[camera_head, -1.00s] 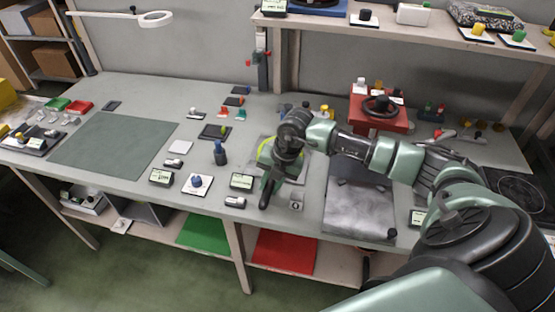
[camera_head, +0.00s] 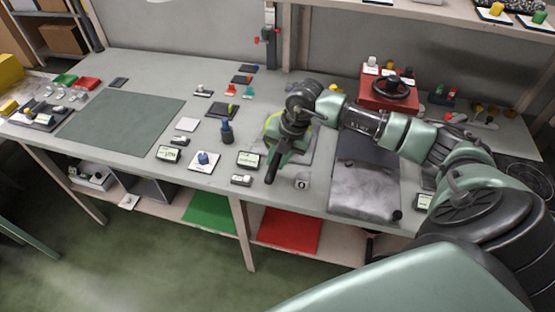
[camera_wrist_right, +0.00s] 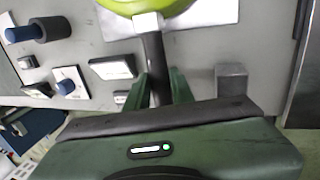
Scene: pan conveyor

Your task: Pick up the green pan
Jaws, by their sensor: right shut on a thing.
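The green pan (camera_head: 270,126) is mostly hidden behind my right gripper and wrist in the head view; a bit of its lime-green rim shows. In the right wrist view the lime-green pan (camera_wrist_right: 140,6) is cut by the top edge, and its dark handle (camera_wrist_right: 155,60) runs down toward me. My right gripper (camera_head: 279,158) is shut on the handle, with one green finger on each side in the right wrist view (camera_wrist_right: 160,88). The pan is over a grey metal plate (camera_wrist_right: 215,12); I cannot tell whether it touches it. My left gripper is not in view.
A dark blue cylinder (camera_head: 227,132) and small display boxes (camera_head: 248,160) stand left of the pan. A small block (camera_head: 302,182) is close on its right. A grey metal-topped unit (camera_head: 362,190) and a red box (camera_head: 388,92) are farther right. The green mat (camera_head: 120,122) is bare.

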